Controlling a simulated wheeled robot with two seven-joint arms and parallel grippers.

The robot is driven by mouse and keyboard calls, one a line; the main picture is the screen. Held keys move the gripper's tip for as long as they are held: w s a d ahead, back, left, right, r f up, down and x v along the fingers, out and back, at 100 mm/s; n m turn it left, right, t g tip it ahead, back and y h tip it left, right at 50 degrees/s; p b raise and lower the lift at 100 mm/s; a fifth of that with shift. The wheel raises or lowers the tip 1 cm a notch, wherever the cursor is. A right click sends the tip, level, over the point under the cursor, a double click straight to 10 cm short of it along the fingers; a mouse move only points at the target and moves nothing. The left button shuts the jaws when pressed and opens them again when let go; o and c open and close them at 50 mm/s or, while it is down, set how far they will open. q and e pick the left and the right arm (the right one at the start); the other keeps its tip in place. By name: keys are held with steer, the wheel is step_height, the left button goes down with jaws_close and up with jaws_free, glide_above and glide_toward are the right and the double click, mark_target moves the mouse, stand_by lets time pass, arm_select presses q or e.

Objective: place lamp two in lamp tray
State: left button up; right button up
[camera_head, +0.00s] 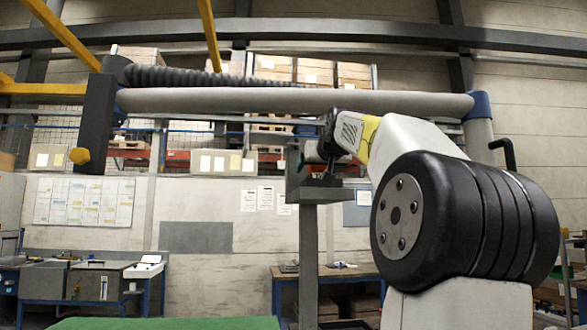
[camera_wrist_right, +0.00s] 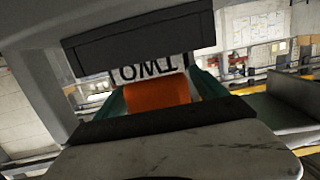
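My right arm comes in from the right in the head view, and its gripper (camera_head: 322,165) is at the top of a grey post, small and dark there. In the right wrist view, an orange block with a white label reading TWO upside down, lamp two (camera_wrist_right: 157,95), sits between the two teal fingers of my right gripper (camera_wrist_right: 160,98). The fingers appear to touch its sides. A dark block hides part of it above. A grey box-like holder (camera_head: 312,195) tops the post; I cannot tell whether it is the lamp tray. My left gripper is out of view.
A long grey microscope arm (camera_head: 290,101) crosses above the gripper, with a blue joint (camera_head: 479,104) and a dark upright (camera_head: 97,125) with a yellow knob. A green surface (camera_head: 165,323) lies low in front. Workbenches (camera_head: 95,280) and shelves stand behind.

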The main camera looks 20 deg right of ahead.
steer(key=shift+s+r, duration=0.15)
steer(key=v, duration=1.1)
steer(key=shift+s+a, duration=0.2)
steer(key=shift+s, duration=0.1)
